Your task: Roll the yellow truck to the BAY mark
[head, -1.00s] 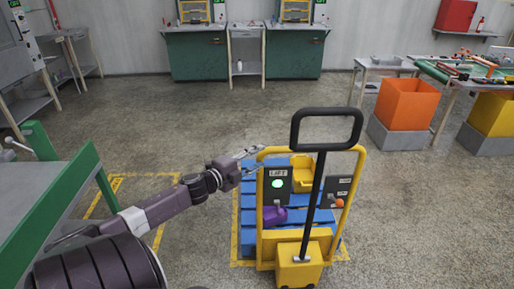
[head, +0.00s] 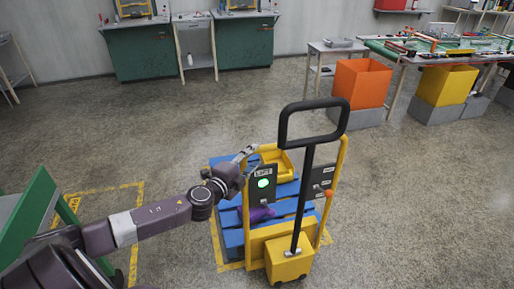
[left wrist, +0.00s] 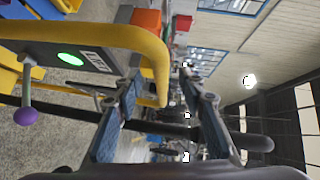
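The yellow truck (head: 288,262) stands upright with a black loop handle (head: 314,104) and a LIFT panel with a lit green lamp (head: 263,183). A blue pallet (head: 232,237) with a yellow bin (head: 277,166) is behind its frame. My left gripper (head: 247,156) is at the frame's upper left corner. In the left wrist view its fingers (left wrist: 168,110) are spread, with the yellow frame bar (left wrist: 157,60) reaching between them; I cannot tell whether they touch it. My right gripper is out of view. I see no readable BAY lettering.
A yellow floor outline (head: 138,225) lies left of the truck, partly hidden by my arm. A green-edged table (head: 36,212) is at the left. Orange (head: 361,84) and yellow (head: 447,84) bins stand far right. Floor behind and right of the truck is clear.

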